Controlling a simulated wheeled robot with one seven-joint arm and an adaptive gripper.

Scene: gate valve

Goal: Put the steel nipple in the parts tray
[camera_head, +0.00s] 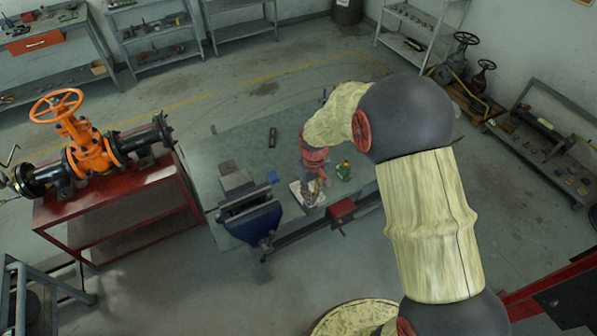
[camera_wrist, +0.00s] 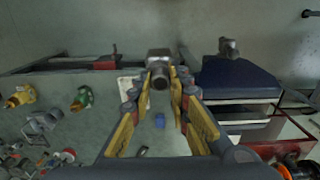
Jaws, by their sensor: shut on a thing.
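My gripper (camera_wrist: 160,88) is shut on a grey metal piece, the steel nipple (camera_wrist: 159,66), which sits between the fingertips with a round end facing the wrist camera. In the head view my gripper (camera_head: 314,180) is over the workbench, and the held piece is too small to make out there. A pale, whitish flat tray (camera_head: 299,194), which looks like the parts tray, lies on the bench under the gripper. It also shows in the wrist view (camera_wrist: 127,87), just left of the fingers. The gripper hides part of it, and I cannot tell the height between them.
A blue vise (camera_head: 253,220) stands on the bench to the left of the gripper. A black object (camera_head: 272,137) lies behind. An orange gate valve (camera_head: 88,150) stands on a red stand at far left.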

